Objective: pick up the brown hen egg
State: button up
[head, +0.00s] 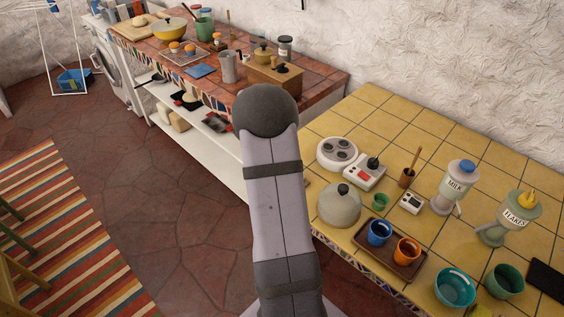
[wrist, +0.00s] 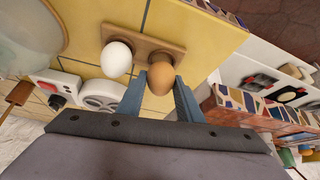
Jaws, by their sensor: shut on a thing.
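In the wrist view, the brown hen egg (wrist: 160,76) is between the two blue fingers of my gripper (wrist: 160,97), which is shut on it. The egg appears at the near edge of a small wooden egg holder (wrist: 160,47); I cannot tell whether it still touches the holder. A white egg (wrist: 116,58) sits on the same holder, just left of the brown one.
On the yellow-tiled counter (head: 431,131) stand a white round-welled appliance (head: 337,152), a red-and-white control box (head: 362,173), a domed lid (head: 340,206) and a tray (head: 405,268) with two cups. A milk dispenser (head: 457,185) stands further right.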

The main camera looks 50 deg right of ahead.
notch_tip(320, 180, up, 9)
jog(key=shift+b, duration=0.85)
jog(key=shift+s+d, duration=0.2)
jog(key=s+d+m+p, duration=0.1)
jog(key=s+d, duration=0.3)
jog(key=s+d+f+m+g+p, duration=0.1)
jog(key=s+d+p, duration=0.1)
jog(key=d, duration=0.3)
jog(key=s+d+f+m+g+p, duration=0.1)
jog(key=s+d+m, duration=0.1)
jog(key=s+d, duration=0.3)
jog(key=shift+s+d+f, duration=0.1)
jog(key=shift+s+f, duration=0.05)
jog(key=shift+s, duration=0.15)
jog(key=d+r+m, duration=0.1)
jog(key=r, duration=0.1)
jog(key=d+r+m+g, duration=0.1)
jog(key=shift+d+r, duration=0.1)
jog(key=shift+r, duration=0.3)
jog(key=shift+w+f, duration=0.1)
jog(key=shift+f, duration=0.05)
